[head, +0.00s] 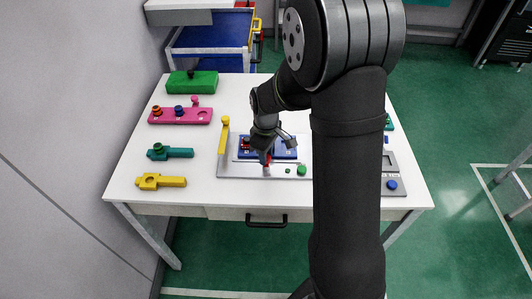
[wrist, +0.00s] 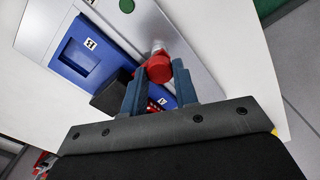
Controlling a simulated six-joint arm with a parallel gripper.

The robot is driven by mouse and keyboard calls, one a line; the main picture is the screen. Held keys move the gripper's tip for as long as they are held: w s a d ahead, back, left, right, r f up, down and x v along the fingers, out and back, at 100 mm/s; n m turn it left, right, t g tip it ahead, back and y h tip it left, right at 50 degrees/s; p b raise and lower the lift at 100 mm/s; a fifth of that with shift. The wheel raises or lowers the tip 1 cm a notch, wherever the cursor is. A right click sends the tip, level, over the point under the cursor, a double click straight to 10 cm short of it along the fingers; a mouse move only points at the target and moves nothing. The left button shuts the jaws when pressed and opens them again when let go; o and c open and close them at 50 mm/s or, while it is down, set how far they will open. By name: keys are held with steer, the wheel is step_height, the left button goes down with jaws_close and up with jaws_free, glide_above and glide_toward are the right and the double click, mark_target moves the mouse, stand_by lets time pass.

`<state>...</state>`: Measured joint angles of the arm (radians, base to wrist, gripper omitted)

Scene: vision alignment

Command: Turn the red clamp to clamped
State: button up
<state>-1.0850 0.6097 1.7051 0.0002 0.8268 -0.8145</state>
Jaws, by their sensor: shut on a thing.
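The red clamp (wrist: 155,68) stands on a pale metal post at the edge of the grey plate (wrist: 190,62) in the wrist view. My gripper (wrist: 158,76) has its two blue-grey fingers on either side of the clamp's red part and is shut on it. In the head view, the red clamp (head: 267,160) shows as a small red patch at the plate's front, just below my gripper (head: 264,152). My fingers and arm hide part of the clamp and of the blue block (head: 284,153) behind it.
A yellow upright lever (head: 224,136) stands at the plate's left. Green buttons (head: 302,171) sit at its front. Teal (head: 172,153), yellow (head: 161,182), pink (head: 180,116) and green (head: 192,83) parts line the table's left side. A grey box with a blue button (head: 392,184) is at the right.

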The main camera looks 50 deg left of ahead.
steer(key=o, duration=1)
steer(key=shift+r, duration=0.1)
step_height(320, 180, up, 17)
stand_by(0.6)
step_height(320, 180, down, 17)
steer(key=shift+f, duration=0.15)
stand_by(0.4)
